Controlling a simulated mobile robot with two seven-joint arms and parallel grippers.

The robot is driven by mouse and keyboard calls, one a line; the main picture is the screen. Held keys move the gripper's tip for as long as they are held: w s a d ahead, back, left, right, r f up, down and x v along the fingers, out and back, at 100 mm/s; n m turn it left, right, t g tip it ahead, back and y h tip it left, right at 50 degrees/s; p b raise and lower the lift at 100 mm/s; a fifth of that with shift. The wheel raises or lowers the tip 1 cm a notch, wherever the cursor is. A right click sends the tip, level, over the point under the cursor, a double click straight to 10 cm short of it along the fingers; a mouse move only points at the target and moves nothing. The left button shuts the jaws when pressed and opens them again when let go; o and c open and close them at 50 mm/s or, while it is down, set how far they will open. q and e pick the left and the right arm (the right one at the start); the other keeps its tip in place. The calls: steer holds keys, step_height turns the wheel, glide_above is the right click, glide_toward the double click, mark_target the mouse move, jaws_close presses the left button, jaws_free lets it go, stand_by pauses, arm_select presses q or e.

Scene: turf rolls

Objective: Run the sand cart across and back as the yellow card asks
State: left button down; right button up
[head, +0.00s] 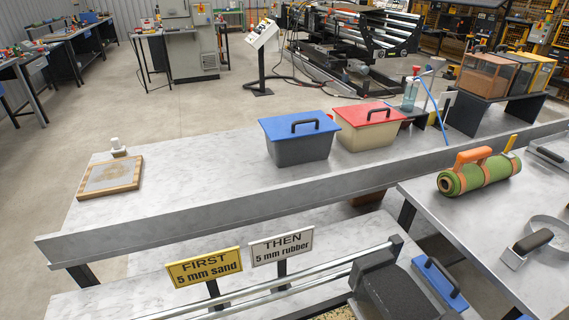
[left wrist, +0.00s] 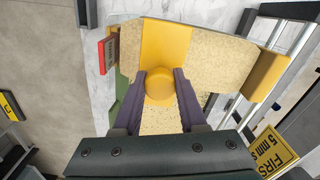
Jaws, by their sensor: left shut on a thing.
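In the left wrist view my left gripper (left wrist: 160,84) is shut on the round yellow knob (left wrist: 159,90) of the sand cart (left wrist: 166,40). The cart has a yellow middle band, a yellow end, and speckled sand-coloured faces. Pale rails (left wrist: 296,45) run beside it. In the head view the yellow card (head: 204,267) reads "FIRST 5 mm sand". The white card (head: 281,246) beside it reads "THEN 5 mm rubber". The yellow card also shows partly in the left wrist view (left wrist: 279,142). My grippers are not seen in the head view.
A blue-lidded bin (head: 300,145) and a red-lidded bin (head: 367,127) stand on the far bench. A green roll (head: 478,176) lies on the right table.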

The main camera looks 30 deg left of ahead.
arm_select(q)
steer(key=shift+s+a, duration=0.5)
steer(key=shift+s, duration=0.2)
steer(key=shift+s+a, duration=0.5)
steer(key=shift+s, duration=0.15)
steer(key=c, duration=0.8)
jaws_free()
steer(key=shift+s+a, duration=0.1)
steer(key=shift+s, duration=0.05)
steer(key=o, duration=0.3)
steer(key=shift+o, duration=0.2)
step_height(320, 180, up, 10)
steer(key=p, duration=0.3)
